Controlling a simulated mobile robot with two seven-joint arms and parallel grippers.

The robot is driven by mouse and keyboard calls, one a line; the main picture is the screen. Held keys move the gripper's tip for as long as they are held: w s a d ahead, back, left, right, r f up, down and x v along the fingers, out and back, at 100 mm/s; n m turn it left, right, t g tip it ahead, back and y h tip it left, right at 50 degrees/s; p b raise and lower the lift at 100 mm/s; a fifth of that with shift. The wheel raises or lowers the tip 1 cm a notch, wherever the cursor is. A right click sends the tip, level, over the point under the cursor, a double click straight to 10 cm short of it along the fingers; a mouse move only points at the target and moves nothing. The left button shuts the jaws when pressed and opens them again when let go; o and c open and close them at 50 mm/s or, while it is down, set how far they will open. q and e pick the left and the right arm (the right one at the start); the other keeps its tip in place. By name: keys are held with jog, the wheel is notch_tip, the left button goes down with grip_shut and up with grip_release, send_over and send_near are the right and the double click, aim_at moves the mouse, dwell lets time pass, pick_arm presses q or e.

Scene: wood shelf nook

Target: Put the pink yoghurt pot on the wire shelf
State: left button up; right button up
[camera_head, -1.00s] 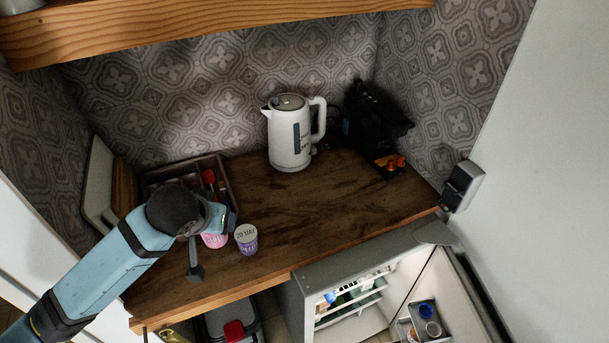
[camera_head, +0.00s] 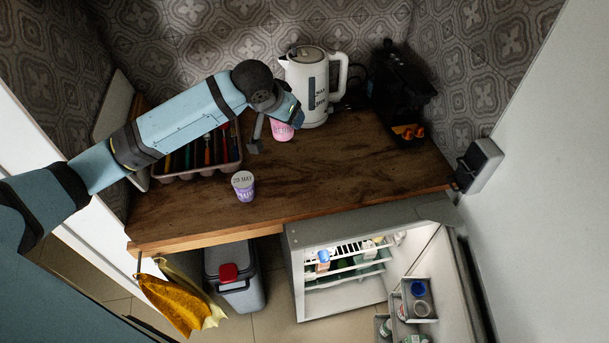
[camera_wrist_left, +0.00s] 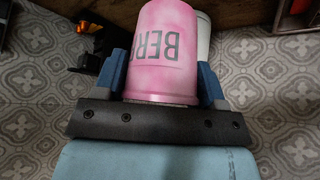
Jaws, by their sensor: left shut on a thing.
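My left gripper (camera_wrist_left: 162,85) is shut on the pink yoghurt pot (camera_wrist_left: 165,45), with a blue finger on each side of it in the left wrist view. In the head view the pink pot (camera_head: 282,131) shows below the gripper (camera_head: 284,115), partly hidden by it, in front of the kettle. Whether it is clear of the worktop I cannot tell for sure. The wire shelf (camera_head: 352,249) is inside the open fridge at the lower right, with several items on and around it. My right gripper is not in view.
A purple pot (camera_head: 243,187) stands on the wooden worktop (camera_head: 320,185). A white kettle (camera_head: 314,85), a black coffee machine (camera_head: 400,90) and a cutlery tray (camera_head: 185,174) stand behind. The fridge door (camera_head: 450,290) is open, with items in its racks. A bin (camera_head: 236,280) stands below the worktop.

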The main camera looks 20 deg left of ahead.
pick_arm(q)
notch_tip(320, 180, down, 20)
jog(key=shift+a+r+p, duration=0.1)
jog(key=shift+r+p, duration=0.1)
jog(key=shift+p, duration=0.65)
jog(key=o, duration=0.5)
jog(key=shift+f, duration=0.15)
jog(key=o, duration=0.5)
